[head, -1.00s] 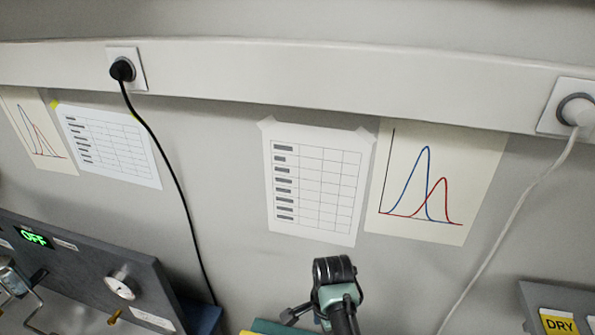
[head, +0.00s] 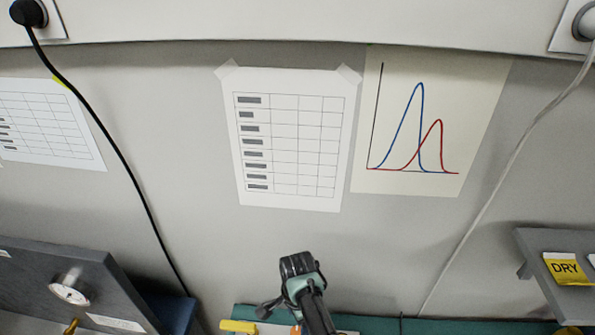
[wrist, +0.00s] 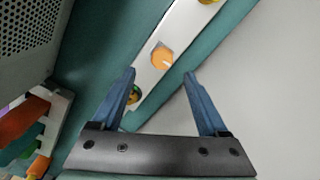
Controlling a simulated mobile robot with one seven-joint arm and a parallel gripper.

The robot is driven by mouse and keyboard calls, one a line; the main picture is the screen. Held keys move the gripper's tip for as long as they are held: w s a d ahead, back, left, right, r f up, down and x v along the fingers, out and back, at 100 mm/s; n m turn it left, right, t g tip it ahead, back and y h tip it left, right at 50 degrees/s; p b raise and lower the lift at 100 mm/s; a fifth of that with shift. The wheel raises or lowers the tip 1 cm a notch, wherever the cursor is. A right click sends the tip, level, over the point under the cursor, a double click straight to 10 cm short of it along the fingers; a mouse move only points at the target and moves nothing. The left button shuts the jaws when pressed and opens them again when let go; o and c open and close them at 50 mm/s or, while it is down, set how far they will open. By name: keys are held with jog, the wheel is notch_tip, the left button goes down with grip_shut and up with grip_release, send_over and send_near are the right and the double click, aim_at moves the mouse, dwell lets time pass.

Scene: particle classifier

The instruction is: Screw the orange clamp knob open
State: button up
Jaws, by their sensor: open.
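The orange knob (wrist: 163,57) shows in the wrist view as a small rounded orange piece with a pale mark, on a white strip (wrist: 178,38) that runs diagonally over a teal surface. My gripper (wrist: 159,74) is open, with its two blue fingers spread and nothing between them. In the picture the knob lies just beyond the fingertips, between their lines. I cannot tell the distance in depth. In the head view part of my arm (head: 302,283) shows at bottom centre, and the knob cannot be made out clearly there.
In the wrist view, a perforated grey panel (wrist: 30,32) stands at upper left, with coloured pieces (wrist: 22,125) below it. In the head view, a grey gauge panel (head: 40,275) is at lower left and a grey ledge with a yellow DRY label (head: 566,268) at right.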

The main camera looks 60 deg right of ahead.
aim_at(297, 331)
jog(key=f+b, duration=0.1)
jog(key=f, duration=0.2)
jog(key=f+b, duration=0.1)
jog(key=f, duration=0.2)
jog(key=shift+w+f, duration=0.2)
jog(key=shift+f, duration=0.15)
grip_shut()
